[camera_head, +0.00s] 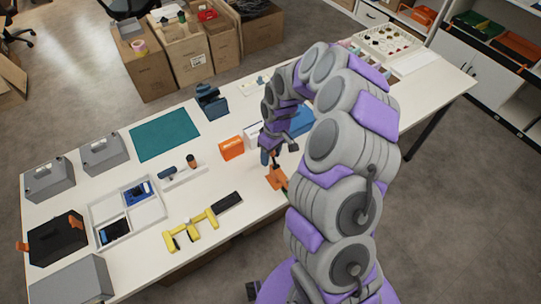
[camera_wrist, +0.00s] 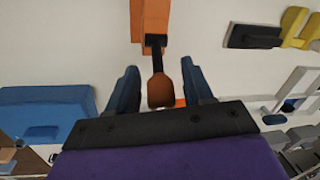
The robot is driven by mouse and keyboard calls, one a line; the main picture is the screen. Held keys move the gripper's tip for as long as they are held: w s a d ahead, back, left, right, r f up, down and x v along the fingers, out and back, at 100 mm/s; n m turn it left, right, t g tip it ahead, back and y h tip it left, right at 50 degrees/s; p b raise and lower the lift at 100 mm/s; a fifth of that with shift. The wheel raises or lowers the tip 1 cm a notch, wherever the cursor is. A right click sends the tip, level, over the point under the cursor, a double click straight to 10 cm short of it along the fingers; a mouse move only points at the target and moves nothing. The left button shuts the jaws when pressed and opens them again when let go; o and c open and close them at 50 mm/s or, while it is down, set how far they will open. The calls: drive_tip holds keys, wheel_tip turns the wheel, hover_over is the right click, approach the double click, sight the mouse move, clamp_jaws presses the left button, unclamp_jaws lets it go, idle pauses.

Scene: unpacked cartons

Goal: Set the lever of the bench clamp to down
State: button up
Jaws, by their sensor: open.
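The orange bench clamp (camera_head: 277,178) is on the white table, just below my gripper (camera_head: 270,157) in the head view. In the wrist view the clamp's orange body (camera_wrist: 150,18) is at the top. Its lever has a black arm (camera_wrist: 156,55) and an orange-brown knob (camera_wrist: 161,92), which points toward the wrist camera. My gripper (camera_wrist: 160,72) is open, with one blue finger on each side of the knob. There are visible gaps between knob and fingers. The lever's exact angle cannot be told, and the head view hardly shows it.
An orange box (camera_head: 232,148) and a blue bin (camera_head: 301,121) stand close to my gripper. A yellow tool (camera_head: 190,232) and a black block (camera_head: 228,201) lie to the left. A teal mat (camera_head: 164,135) lies farther back.

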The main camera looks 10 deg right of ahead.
drive_tip(key=shift+f, duration=0.2)
clamp_jaws()
idle(0.4)
